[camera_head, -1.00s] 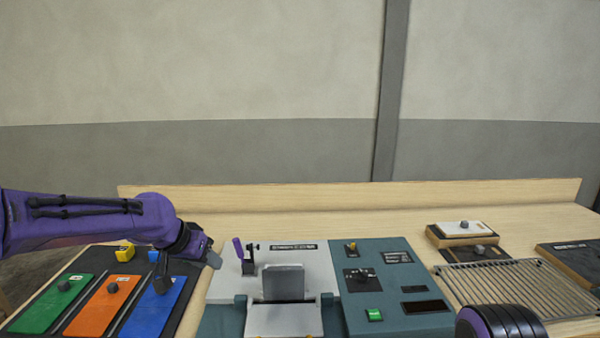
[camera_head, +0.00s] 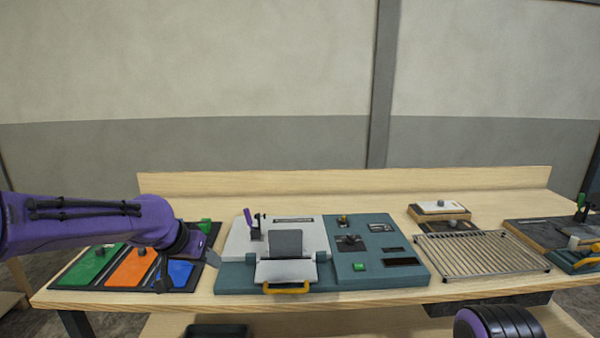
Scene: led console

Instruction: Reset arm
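My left arm comes in from the left, and its gripper (camera_head: 212,258) hangs over the right side of the blue panel (camera_head: 176,273). The gripper is seen from behind and the side, so its finger gap is hidden. The console (camera_head: 340,284) stands in the middle of the table, right of the gripper and apart from it. It has a purple-handled lever (camera_head: 250,222), a grey plate (camera_head: 287,243), a yellow handle (camera_head: 287,289) and a green button (camera_head: 359,267). Of my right arm only a rounded dark and purple part shows at the bottom right; its gripper is out of view.
Green (camera_head: 90,266) and orange (camera_head: 131,270) panels lie left of the blue one. A wire rack (camera_head: 480,254) lies right of the console, with a small white-topped box (camera_head: 440,208) behind it. Another dark device (camera_head: 545,236) stands far right. The table (camera_head: 340,191) is bare along its back.

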